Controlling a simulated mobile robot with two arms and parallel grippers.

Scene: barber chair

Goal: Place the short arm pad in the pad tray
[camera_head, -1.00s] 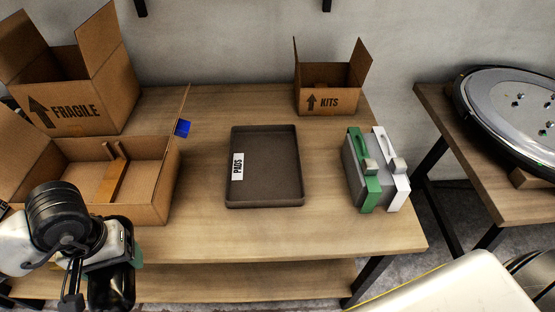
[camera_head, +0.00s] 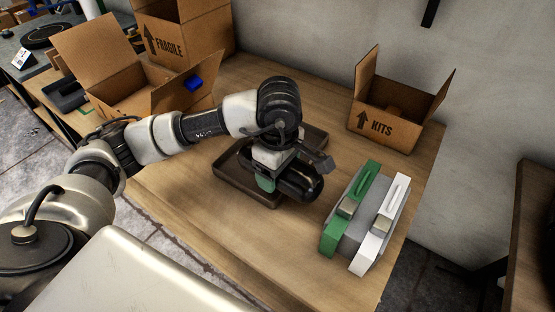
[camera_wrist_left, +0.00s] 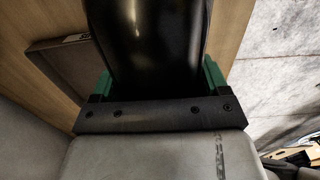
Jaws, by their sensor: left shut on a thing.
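My left gripper (camera_head: 280,175) is shut on a glossy black arm pad (camera_head: 302,186). In the left wrist view the pad (camera_wrist_left: 148,45) sits between the two green fingers and hides much of what lies beyond. The dark brown pad tray (camera_head: 232,181) lies on the table below the gripper. In the head view the pad overlaps the tray's front right part and reaches past its rim. I cannot tell whether it touches the tray. Part of the tray (camera_wrist_left: 55,65) shows at the left in the wrist view. My right gripper is in neither view.
A caddy with a green side (camera_head: 345,215) and a white side (camera_head: 378,228) stands right of the tray. A KITS box (camera_head: 385,125) is at the back right. The table (camera_head: 210,215) is bare in front.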

